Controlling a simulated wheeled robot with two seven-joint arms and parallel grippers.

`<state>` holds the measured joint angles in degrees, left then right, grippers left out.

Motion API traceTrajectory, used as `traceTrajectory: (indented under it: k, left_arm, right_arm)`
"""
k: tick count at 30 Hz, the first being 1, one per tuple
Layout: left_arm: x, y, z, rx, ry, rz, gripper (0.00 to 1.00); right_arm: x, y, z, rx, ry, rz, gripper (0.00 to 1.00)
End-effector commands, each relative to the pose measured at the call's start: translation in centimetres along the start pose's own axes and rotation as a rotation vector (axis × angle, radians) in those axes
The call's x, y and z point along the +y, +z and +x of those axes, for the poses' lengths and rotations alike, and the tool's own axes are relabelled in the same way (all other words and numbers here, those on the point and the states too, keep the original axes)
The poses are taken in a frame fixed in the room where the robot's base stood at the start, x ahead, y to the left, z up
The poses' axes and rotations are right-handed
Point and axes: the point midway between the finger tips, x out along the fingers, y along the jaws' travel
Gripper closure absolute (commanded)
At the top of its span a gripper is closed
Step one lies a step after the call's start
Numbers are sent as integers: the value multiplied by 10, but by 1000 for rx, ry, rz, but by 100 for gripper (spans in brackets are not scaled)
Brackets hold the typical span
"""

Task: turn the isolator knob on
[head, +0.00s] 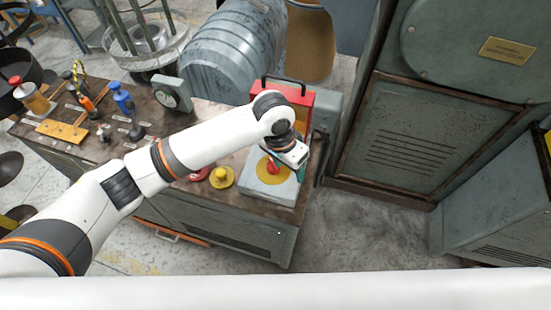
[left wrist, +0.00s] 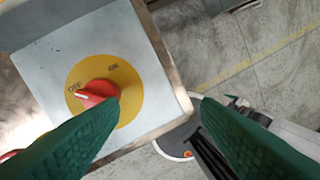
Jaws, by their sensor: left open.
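The isolator knob (head: 272,168) is red and sits on a round yellow plate (head: 262,176) on top of a pale grey box (head: 285,191). In the left wrist view the knob (left wrist: 100,92) has its white-marked end by the OFF label; the ON label (left wrist: 113,67) is further round the yellow plate (left wrist: 128,98). My left gripper (left wrist: 160,108) is open, its two green fingers spread. The left finger's tip overlaps the knob's edge in this view; I cannot tell whether they touch. The knob is not between the fingers. My right gripper is out of view.
A red panel (head: 297,99) stands behind the box. A yellow button (head: 221,176) and a red part (head: 200,175) lie to its left on the bench. A gauge (head: 172,93) and several tools stand further left.

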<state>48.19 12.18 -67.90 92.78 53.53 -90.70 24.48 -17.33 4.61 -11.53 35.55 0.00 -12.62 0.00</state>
Motion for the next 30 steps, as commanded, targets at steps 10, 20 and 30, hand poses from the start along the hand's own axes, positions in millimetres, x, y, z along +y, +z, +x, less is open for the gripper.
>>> traceTrajectory:
  k: [10, 20, 30]
  left_arm:
    - [54, 8, -25, 122, 146, -71, 42]
    - [60, 2, 19, 123, 145, -71, 42]
    - [64, 0, 46, 120, 144, -69, 42]
  right_arm:
    - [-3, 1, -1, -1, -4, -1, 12]
    - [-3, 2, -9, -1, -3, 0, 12]
    - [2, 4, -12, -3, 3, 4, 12]
